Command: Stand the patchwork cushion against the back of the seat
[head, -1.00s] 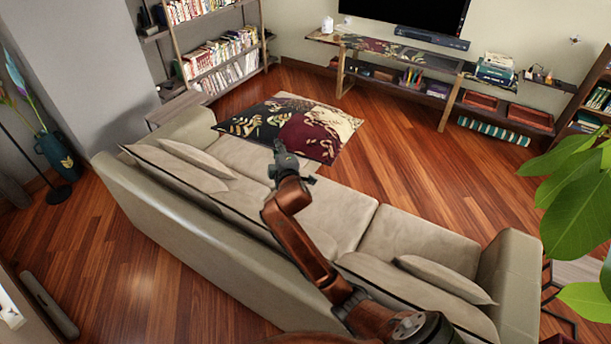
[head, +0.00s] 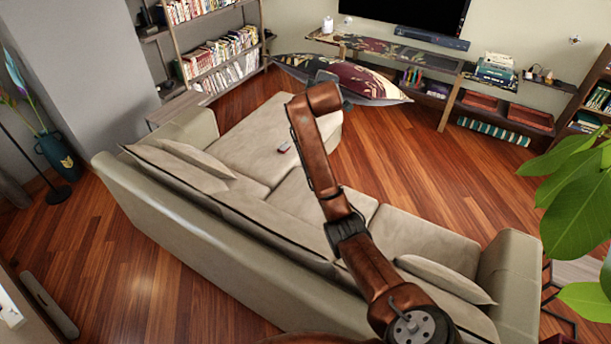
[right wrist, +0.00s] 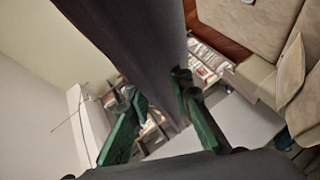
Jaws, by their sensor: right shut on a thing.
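The patchwork cushion (head: 372,82), with dark floral, maroon and cream patches, is held in the air past the chaise end of the beige sofa (head: 250,140). It is tilted nearly flat in the head view. My right gripper (head: 325,80) is shut on its near edge; the fingers are mostly hidden by my wrist. In the right wrist view, the cushion's dark grey side (right wrist: 135,45) runs between the green fingers of the right gripper (right wrist: 160,108). The sofa's back (head: 200,215) runs along its near side. My left gripper is not in view.
Beige cushions (head: 180,165) lean on the sofa back at left, another (head: 445,280) at right. A low console (head: 390,52) stands beyond the cushion. A leafy plant (head: 575,190) is at right.

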